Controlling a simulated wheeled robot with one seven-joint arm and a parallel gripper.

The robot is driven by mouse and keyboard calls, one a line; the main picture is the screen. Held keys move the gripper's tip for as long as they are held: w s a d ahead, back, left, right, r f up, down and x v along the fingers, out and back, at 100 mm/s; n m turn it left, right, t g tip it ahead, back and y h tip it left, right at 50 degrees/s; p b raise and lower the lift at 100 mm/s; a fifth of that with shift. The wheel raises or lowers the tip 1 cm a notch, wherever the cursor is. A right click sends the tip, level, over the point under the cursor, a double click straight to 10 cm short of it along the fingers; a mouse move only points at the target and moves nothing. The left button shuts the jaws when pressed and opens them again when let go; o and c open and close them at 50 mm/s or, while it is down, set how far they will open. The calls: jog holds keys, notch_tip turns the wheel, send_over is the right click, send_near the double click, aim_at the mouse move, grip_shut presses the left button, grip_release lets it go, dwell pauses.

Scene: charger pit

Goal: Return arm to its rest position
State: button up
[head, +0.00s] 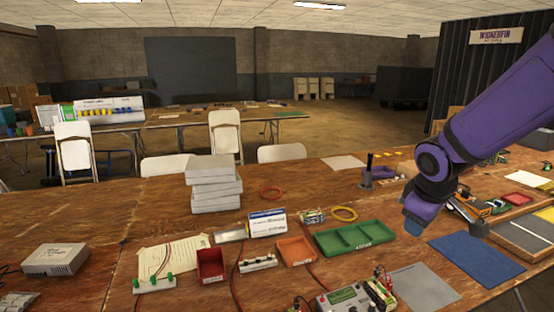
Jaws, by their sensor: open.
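My purple arm comes in from the top right and bends down over the right part of the wooden table (330,180). Its lower link ends in a blue-tinted section above the table.
Below and left of my arm lie a green tray (350,249), an orange tray (296,251) and a grey mat (422,287). A purple stand (379,174) is left of the arm. Stacked grey boxes (213,182) stand farther left. Tools and trays crowd the right side.

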jog(key=s+r+m+y, duration=0.1)
jog(key=s+r+m, duration=0.2)
jog(key=s+r, duration=0.3)
jog(key=s+r+m+t, duration=0.1)
jog(key=s+r+m, duration=0.3)
jog(key=s, duration=1)
notch_tip(320, 180, up, 3)
jog(key=shift+s+f+y, duration=0.15)
jog(key=shift+s+y, duration=0.1)
jog(key=shift+y, duration=0.15)
jog(key=shift+a, duration=0.1)
